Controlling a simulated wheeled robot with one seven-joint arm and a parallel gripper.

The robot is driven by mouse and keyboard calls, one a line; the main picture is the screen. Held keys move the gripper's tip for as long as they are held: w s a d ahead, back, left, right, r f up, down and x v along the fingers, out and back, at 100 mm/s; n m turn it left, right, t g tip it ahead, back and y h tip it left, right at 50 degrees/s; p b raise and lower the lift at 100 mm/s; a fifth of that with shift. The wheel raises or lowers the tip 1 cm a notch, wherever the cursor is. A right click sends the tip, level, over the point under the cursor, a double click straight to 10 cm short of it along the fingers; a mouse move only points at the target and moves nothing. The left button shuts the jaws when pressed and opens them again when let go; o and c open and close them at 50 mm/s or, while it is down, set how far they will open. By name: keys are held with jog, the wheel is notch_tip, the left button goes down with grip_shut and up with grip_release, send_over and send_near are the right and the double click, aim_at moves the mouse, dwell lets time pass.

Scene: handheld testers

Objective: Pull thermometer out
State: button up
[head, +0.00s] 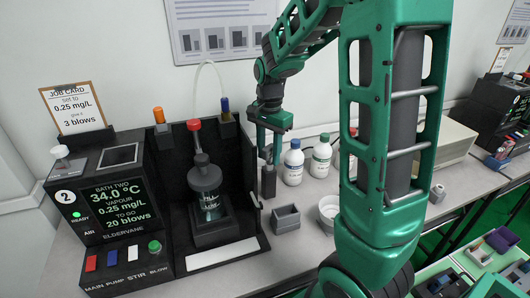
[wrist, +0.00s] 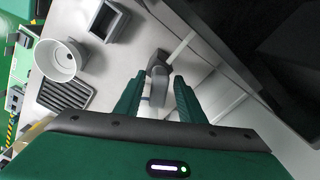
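In the head view my gripper (head: 270,150) points down just right of the black bath housing (head: 172,200), above a dark grey upright block (head: 268,182). In the wrist view my gripper (wrist: 158,78) has its two green fingers apart, with a grey upright piece (wrist: 158,64) between or just beyond the tips. I see no clear contact. A glass vessel (head: 208,205) with a dark cap and red-topped tube stands in the housing. An orange-topped piece (head: 159,116) and a blue-topped piece (head: 225,106) sit on its top edge. I cannot tell which piece is the thermometer.
Two white bottles (head: 293,163) (head: 320,157) stand right of my gripper. A small grey open box (head: 286,218) and a white cup (head: 328,209) are in front. The control panel (head: 118,212) reads 34.0 °C and 20 blows to go. A job card (head: 74,107) stands behind it.

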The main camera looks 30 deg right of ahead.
grip_shut()
jog(key=c, duration=0.6)
grip_release()
grip_shut()
jog(key=shift+r, duration=2.8)
